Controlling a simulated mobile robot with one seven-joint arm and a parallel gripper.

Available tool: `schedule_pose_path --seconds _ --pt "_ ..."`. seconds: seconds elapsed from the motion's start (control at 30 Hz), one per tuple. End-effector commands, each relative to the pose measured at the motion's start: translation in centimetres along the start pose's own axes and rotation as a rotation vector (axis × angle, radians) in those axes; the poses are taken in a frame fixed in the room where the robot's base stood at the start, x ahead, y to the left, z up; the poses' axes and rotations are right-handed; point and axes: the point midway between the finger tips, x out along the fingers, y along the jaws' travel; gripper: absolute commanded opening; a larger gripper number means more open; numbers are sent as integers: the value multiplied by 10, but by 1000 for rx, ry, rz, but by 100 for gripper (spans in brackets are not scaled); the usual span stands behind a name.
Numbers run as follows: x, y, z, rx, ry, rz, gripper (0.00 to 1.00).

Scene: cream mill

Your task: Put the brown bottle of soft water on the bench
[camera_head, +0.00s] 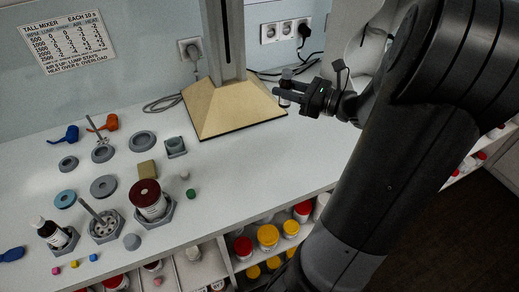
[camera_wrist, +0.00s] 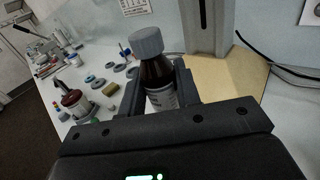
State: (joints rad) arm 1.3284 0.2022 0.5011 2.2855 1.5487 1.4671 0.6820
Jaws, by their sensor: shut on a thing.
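A small brown bottle (camera_wrist: 155,74) with a grey cap and a pale label is held between the fingers of my gripper (camera_wrist: 160,90) in the wrist view. I cannot read its label. In the head view my gripper (camera_head: 296,93) is at the right of the stand's base, with the dark bottle (camera_head: 286,84) upright between its fingers. The gripper is shut on it. The bottle's lower end is partly hidden by a finger, and I cannot tell its exact height over the bench. The white bench (camera_head: 235,165) spreads below and to the left.
A mixer stand with a tan base (camera_head: 230,107) is close to the gripper. A brown-topped jar (camera_head: 149,200), another brown bottle (camera_head: 50,232) in a holder and several grey rings and small parts crowd the left. Shelves of jars (camera_head: 267,237) lie below the front edge. The bench's right-middle is clear.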

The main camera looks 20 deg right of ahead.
Motion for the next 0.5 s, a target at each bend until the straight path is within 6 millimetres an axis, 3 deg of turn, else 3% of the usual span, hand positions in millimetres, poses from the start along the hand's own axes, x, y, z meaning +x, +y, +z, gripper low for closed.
schedule_pose_path --seconds 0.2,0.4,0.5 --pt "-59 33 -36 3 -2 180 1" --pt "-89 54 -50 -2 1 273 1" --pt "-92 59 -54 -1 1 293 1"
